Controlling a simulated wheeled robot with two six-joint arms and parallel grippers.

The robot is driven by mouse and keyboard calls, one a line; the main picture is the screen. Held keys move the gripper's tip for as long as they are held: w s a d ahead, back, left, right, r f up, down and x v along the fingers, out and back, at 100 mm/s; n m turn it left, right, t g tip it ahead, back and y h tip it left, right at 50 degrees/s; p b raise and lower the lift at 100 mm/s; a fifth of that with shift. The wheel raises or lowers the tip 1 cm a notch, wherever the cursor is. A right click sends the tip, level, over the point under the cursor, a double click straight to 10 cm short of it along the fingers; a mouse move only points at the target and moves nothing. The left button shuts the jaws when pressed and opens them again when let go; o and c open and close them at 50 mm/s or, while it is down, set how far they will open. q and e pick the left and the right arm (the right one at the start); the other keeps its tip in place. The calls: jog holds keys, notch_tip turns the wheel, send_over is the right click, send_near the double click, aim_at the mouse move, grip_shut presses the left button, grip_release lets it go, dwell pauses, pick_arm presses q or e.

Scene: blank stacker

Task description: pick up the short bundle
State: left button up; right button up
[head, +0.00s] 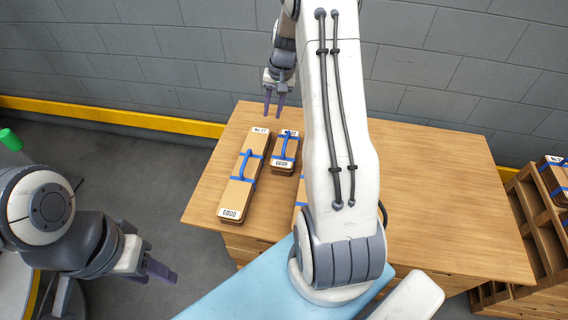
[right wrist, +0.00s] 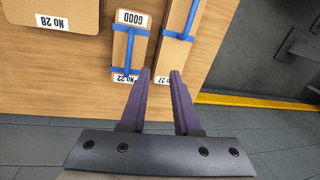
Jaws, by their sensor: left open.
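The short bundle (head: 284,158) is brown boards with a blue strap and handle, labelled GOOD and No 22. It lies on the wooden table beside a longer strapped bundle, No 27 (head: 236,187). In the right wrist view the short bundle (right wrist: 122,48) is just ahead, with the long one (right wrist: 174,48) to its right. My right gripper (head: 274,110) is open and empty, beyond the bundles' far ends; its fingertips (right wrist: 161,72) point near the gap between them. My left gripper (head: 162,271) is open and empty, off the table's left side.
The wooden table (head: 450,200) is bare on the right. Another stack, No 28 (right wrist: 60,12), is mostly hidden by my right arm in the head view. A wooden rack (head: 535,225) with strapped bundles stands at right. A grey block wall with a yellow rail (head: 110,116) is behind.

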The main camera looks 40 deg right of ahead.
jog(key=m+b, duration=0.1)
jog(key=m, duration=0.1)
send_near(287, 136)
jog(key=f, duration=0.2)
jog(key=f+b, duration=0.1)
jog(key=w+f, duration=0.1)
jog(key=f, duration=0.1)
jog(key=shift+a+f+b, duration=0.3)
jog(key=shift+a, duration=0.1)
jog(key=f+b, duration=0.1)
jog(key=f, duration=0.4)
jog(key=shift+w+a+b, duration=0.25)
jog(key=shift+b, duration=0.15)
pick_arm(q)
notch_tip(287, 136, down, 6)
jog(key=shift+r, duration=0.2)
pick_arm(e)
grip_shut()
